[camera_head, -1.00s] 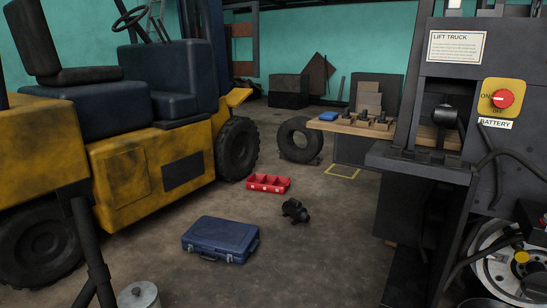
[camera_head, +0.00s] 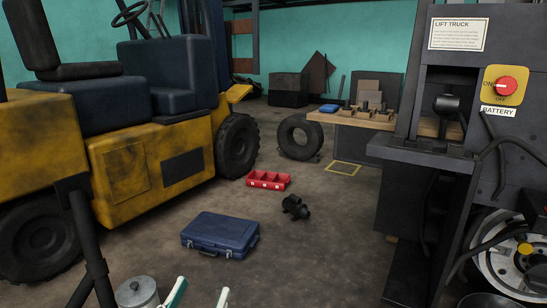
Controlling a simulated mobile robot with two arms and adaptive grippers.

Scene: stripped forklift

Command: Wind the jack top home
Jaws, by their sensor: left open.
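I cannot make out a jack or its top for certain in this view. A small black fitting (camera_head: 296,208) lies on the concrete floor near the middle; its shape is too small to name. My left gripper (camera_head: 200,291) shows at the bottom edge as two pale fingertips, one with a green edge. The fingers are apart, with nothing visible between them. It is near a grey metal canister (camera_head: 138,293), in front of the blue case. The rest of the gripper is cut off below. My right gripper is not in view.
A blue case (camera_head: 220,236) and a red tray (camera_head: 268,180) sit on the floor. A yellow forklift (camera_head: 150,170) stands left, a dark panel with a red battery switch (camera_head: 505,86) right. A wooden bench (camera_head: 350,121) holds several dark parts.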

